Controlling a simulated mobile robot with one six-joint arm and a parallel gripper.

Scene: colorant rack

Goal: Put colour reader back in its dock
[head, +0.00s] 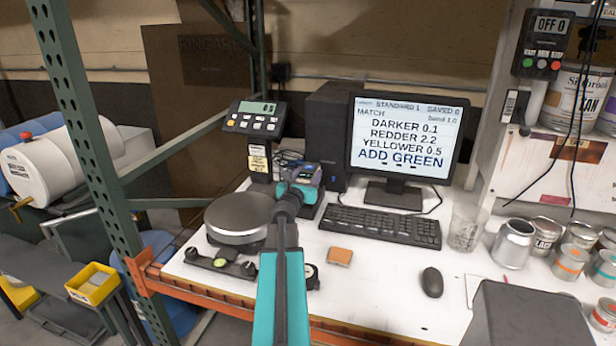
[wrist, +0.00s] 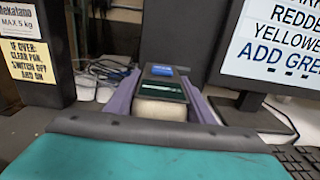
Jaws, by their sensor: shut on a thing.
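My gripper (head: 301,181) is at the back of the bench, between the scale display and the monitor. In the wrist view its two purple fingers (wrist: 160,96) are shut on the colour reader, one on each side. The colour reader (wrist: 161,108) has a cream near end, a dark top with a green-edged label and a blue part at its far end. In the head view my gripper and arm largely hide it. A dark block (head: 309,210) shows just below my gripper; it may be the dock, but I cannot tell. Whether the reader touches it is hidden.
A scale with a round pan (head: 240,213) stands left, its display (head: 255,119) behind. The monitor (head: 408,135) and keyboard (head: 380,226) are right of my gripper. A brown sponge-like block (head: 340,256) and a mouse (head: 432,282) lie in front. Cans (head: 513,244) stand far right.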

